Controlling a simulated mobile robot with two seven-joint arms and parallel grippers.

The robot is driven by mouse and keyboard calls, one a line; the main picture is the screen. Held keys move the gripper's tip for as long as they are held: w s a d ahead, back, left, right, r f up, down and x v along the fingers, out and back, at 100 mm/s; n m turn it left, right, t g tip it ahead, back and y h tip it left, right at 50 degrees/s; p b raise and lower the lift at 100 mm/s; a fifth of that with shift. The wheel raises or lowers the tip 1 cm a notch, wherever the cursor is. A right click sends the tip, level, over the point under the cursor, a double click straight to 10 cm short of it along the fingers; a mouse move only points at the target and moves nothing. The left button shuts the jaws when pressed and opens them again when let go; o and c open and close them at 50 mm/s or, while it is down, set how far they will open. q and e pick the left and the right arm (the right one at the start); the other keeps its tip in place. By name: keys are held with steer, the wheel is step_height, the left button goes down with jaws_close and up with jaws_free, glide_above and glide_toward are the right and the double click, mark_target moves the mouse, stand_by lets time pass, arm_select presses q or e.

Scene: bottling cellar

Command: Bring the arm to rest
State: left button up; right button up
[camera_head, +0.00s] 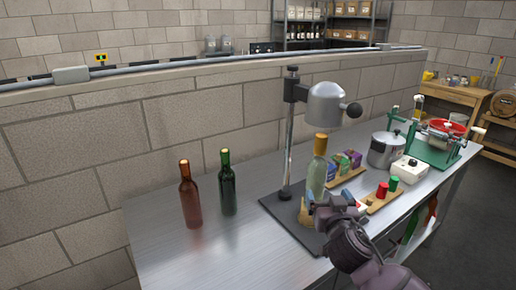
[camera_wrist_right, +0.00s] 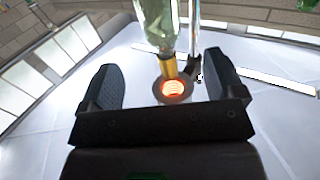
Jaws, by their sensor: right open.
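My right gripper (camera_head: 328,204) is low at the front of the metal bench, beside a clear greenish bottle (camera_head: 317,178) with a gold capsule. The bottle stands upright on the dark base of a stand, under its grey head (camera_head: 326,103). In the right wrist view my right gripper (camera_wrist_right: 166,78) is open, its two black fingers wide apart with nothing gripped. That view shows the bottle (camera_wrist_right: 155,22) beyond the fingers, its gold neck pointing at a glowing orange ring (camera_wrist_right: 173,90). The gripper partly hides the bottle's foot in the head view. My left gripper is not in view.
A brown bottle (camera_head: 190,198) and a dark green bottle (camera_head: 228,185) stand on the bench (camera_head: 160,245) at left. Right of the stand are small boxes (camera_head: 344,163), a steel pot (camera_head: 387,150), a white device (camera_head: 410,169) and a green machine (camera_head: 433,150). The bench's left front is clear.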

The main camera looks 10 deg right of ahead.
steer(key=s+f+g, duration=0.8)
steer(key=s+f, duration=0.4)
steer(key=s, duration=0.5)
steer(key=s+a+f+n+g+y, duration=0.1)
steer(key=s+a+f+g, duration=0.15)
steer(key=s, duration=0.55)
steer(key=s+a+f+n+g+y, duration=0.15)
steer(key=s+g, duration=0.25)
steer(key=s, duration=0.4)
steer(key=w+f+t+y, duration=0.1)
steer(key=w+f+t, duration=0.6)
steer(key=f, duration=0.3)
steer(key=shift+w+d+f+n+t, duration=0.25)
steer(key=shift+n+t, duration=0.2)
steer(key=shift+t, duration=0.3)
